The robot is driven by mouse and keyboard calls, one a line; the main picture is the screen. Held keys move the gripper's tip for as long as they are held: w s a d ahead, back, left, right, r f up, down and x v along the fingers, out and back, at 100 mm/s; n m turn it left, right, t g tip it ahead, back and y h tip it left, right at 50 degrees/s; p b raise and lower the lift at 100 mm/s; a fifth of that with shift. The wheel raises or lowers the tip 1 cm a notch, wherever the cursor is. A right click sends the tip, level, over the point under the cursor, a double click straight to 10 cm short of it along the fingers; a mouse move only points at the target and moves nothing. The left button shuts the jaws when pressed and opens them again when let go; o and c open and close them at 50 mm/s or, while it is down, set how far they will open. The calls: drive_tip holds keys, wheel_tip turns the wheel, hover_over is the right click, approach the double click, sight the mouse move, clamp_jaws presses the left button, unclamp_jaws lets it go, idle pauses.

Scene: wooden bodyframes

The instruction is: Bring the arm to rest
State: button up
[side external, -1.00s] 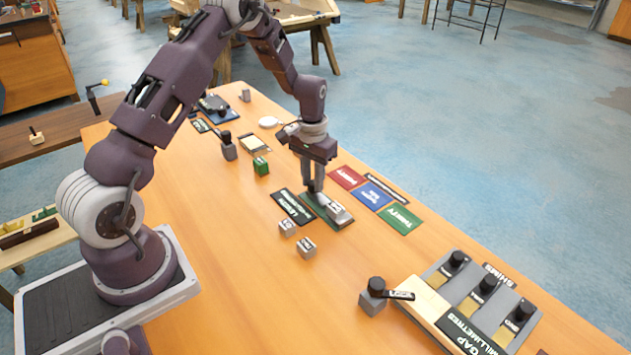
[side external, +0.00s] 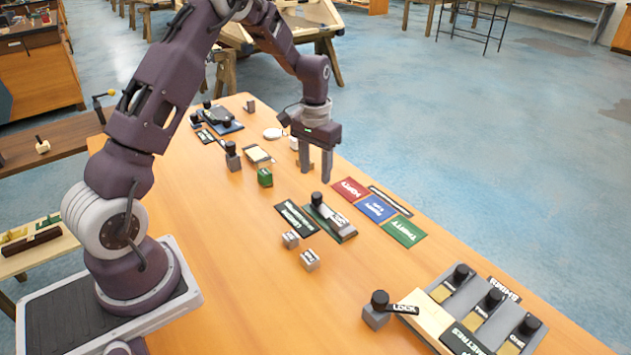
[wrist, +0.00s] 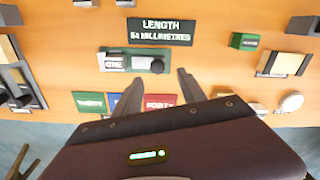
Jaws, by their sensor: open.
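My gripper (side external: 316,178) is open and empty, with its two fingers pointing down above the table, beyond the length fixture in the side view. Its fingers also show in the wrist view (wrist: 160,78), spread apart with nothing between them. The green length fixture (side external: 346,236) holds a grey block and a black knob (side external: 316,199); the gripper is clear of it. The fixture also shows in the wrist view (wrist: 132,70), near the black "LENGTH 54 MILLIMETRES" sign (wrist: 160,31).
Red (side external: 350,189), blue (side external: 376,207) and green (side external: 404,231) plates lie near the far edge. Two small grey blocks (side external: 310,260) sit nearer. A green block (side external: 265,177) stands left of the gripper. The shim rack (side external: 480,300) is at right front. Bare wood lies in the foreground.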

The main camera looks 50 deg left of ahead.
drive_tip(key=shift+r, duration=0.15)
drive_tip(key=s+d+r+t, duration=0.1)
drive_tip(key=s+d+r, duration=0.3)
drive_tip(key=r, duration=0.2)
drive_tip(key=s+d+r+m+t, duration=0.1)
drive_tip(key=s+d+r, duration=0.2)
drive_tip(key=r, duration=0.3)
drive_tip(key=s+d+r+t, duration=0.1)
drive_tip(key=s+d+r, duration=0.3)
drive_tip(key=r, duration=0.2)
drive_tip(key=s+d+r+m+t, duration=0.1)
drive_tip(key=s+d, duration=0.1)
drive_tip(key=s, duration=0.6)
drive_tip(key=s+d+r+m+t, duration=0.1)
drive_tip(key=s+d, duration=0.2)
drive_tip(key=s, duration=0.5)
drive_tip(key=shift+s+r+t, duration=0.15)
drive_tip(key=shift+s+t, duration=0.15)
drive_tip(key=shift+s, duration=0.1)
